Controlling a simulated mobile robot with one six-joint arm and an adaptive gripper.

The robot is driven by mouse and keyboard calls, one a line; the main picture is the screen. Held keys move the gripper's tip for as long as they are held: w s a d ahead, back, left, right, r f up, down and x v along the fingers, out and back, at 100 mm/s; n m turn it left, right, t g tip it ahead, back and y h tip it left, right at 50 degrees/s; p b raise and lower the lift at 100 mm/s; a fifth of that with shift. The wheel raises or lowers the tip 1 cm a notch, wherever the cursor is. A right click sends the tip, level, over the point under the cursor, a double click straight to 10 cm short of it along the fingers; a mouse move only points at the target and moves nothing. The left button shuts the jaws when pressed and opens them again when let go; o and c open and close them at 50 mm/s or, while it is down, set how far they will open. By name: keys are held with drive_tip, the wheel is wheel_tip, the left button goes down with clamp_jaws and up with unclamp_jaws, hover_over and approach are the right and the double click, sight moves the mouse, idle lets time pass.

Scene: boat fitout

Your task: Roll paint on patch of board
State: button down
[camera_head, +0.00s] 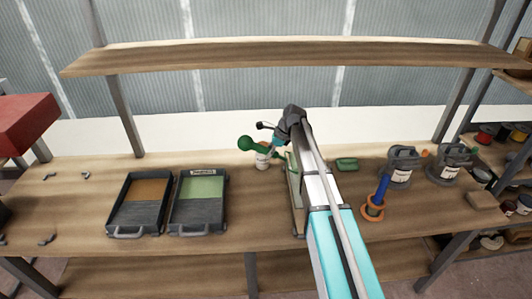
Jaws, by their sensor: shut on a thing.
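My gripper (277,141) is over the back of the bench, near its middle, and is seen small and from behind. It is shut on a green-ended tool (246,144) that looks like the roller; its far parts are hard to make out. A pale, upright panel (297,196), perhaps the board, stands just below the gripper, mostly hidden by my arm. Any paint on its face cannot be seen. A tray with green paint (202,187) and a tray with brown paint (151,189) lie side by side to the left.
A small white can (262,160) stands below the green tool. Right of my arm are a green block (347,164), a blue-handled orange tool (376,198) and grey cans (403,165). A wooden shelf (300,54) spans above the bench.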

sight(293, 163)
drive_tip(key=shift+f+b, duration=1.95)
drive_tip(key=shift+f, duration=0.35)
drive_tip(key=shift+f+b, duration=1)
drive_tip(key=shift+d, duration=0.15)
drive_tip(key=d, duration=0.4)
drive_tip(key=shift+d+r, duration=0.15)
drive_tip(key=shift+d, duration=0.15)
drive_tip(key=shift+d, duration=2.35)
drive_tip(key=shift+d, duration=0.1)
